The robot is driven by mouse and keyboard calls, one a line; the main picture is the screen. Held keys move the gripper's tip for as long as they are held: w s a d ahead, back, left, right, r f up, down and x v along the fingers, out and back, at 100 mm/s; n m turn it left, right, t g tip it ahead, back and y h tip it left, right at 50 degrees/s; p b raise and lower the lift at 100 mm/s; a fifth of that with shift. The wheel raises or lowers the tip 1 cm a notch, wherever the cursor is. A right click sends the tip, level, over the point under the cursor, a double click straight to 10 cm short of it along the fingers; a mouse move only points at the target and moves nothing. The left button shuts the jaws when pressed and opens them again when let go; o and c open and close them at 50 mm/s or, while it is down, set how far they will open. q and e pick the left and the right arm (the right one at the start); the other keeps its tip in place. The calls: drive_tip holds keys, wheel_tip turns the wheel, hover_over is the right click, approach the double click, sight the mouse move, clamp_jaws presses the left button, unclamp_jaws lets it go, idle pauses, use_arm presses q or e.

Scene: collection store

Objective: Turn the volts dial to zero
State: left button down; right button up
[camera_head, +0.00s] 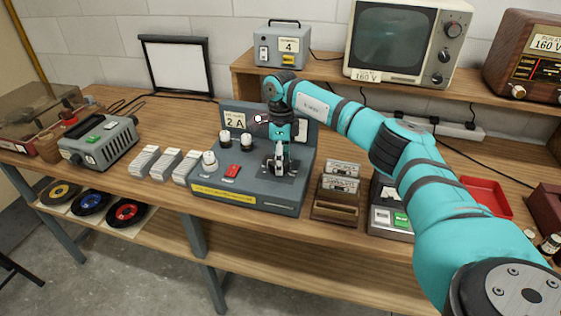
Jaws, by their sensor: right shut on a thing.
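The grey bench unit (203,189) stands on the wooden workbench, with a "2 A" label, pale knobs and a red switch (232,171) on its sloped face. My right gripper (279,172) reaches down from above onto the right part of that face. It is shut on what appears to be the volts dial, which its fingers mostly hide. I cannot read the dial's pointer or scale. My left gripper is not in view.
Stacks of white cards (165,164) lie left of the unit. A wooden holder with cassettes (336,205) stands close on its right. A small device "4" (283,47) and a monitor (402,42) sit on the raised shelf behind. A red tray (487,196) lies right of my arm.

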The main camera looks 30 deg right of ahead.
drive_tip(key=n, duration=0.4)
drive_tip(key=shift+w+r+n, duration=0.1)
drive_tip(key=shift+w+n, duration=0.05)
drive_tip(key=shift+n, duration=0.15)
idle(0.5)
drive_tip(key=o, duration=1.2)
drive_tip(key=r, duration=1.2)
drive_tip(key=shift+w+d, duration=0.15)
drive_tip(key=shift+w, duration=0.25)
drive_tip(key=shift+f, duration=0.15)
